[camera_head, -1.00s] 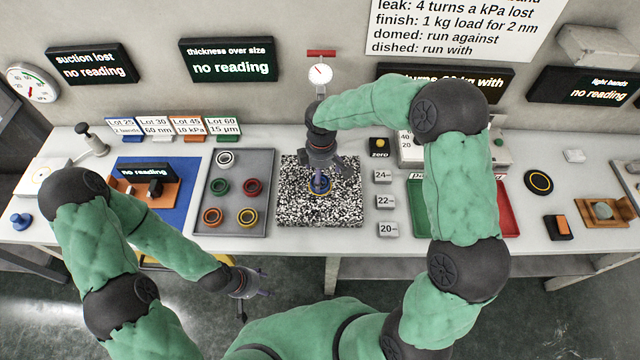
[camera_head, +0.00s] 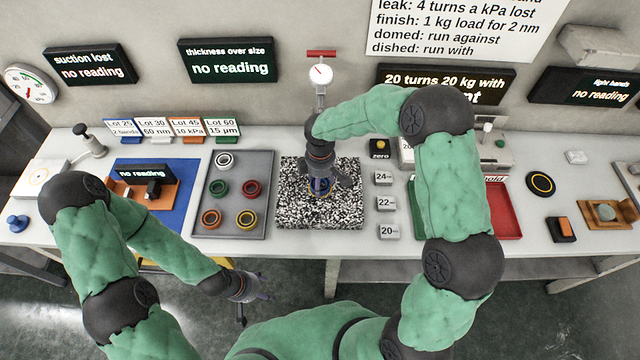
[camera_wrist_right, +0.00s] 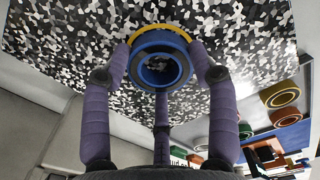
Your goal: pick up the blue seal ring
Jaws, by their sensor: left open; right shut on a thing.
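The blue seal ring (camera_wrist_right: 160,66) is between the fingers of my right gripper (camera_wrist_right: 162,58) in the right wrist view. The fingers are shut on it. A yellow ring (camera_wrist_right: 160,31) shows behind its far edge; I cannot tell whether the two touch. In the head view my right gripper (camera_head: 320,182) is over the black-and-white speckled plate (camera_head: 292,212) and mostly hides the blue ring (camera_head: 319,188). I cannot tell how far the ring is above the plate. My left gripper (camera_head: 250,286) is open and empty in front of the bench's front edge.
A grey tray (camera_head: 235,208) left of the plate holds several coloured rings. A dial gauge (camera_head: 321,74) stands behind the plate.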

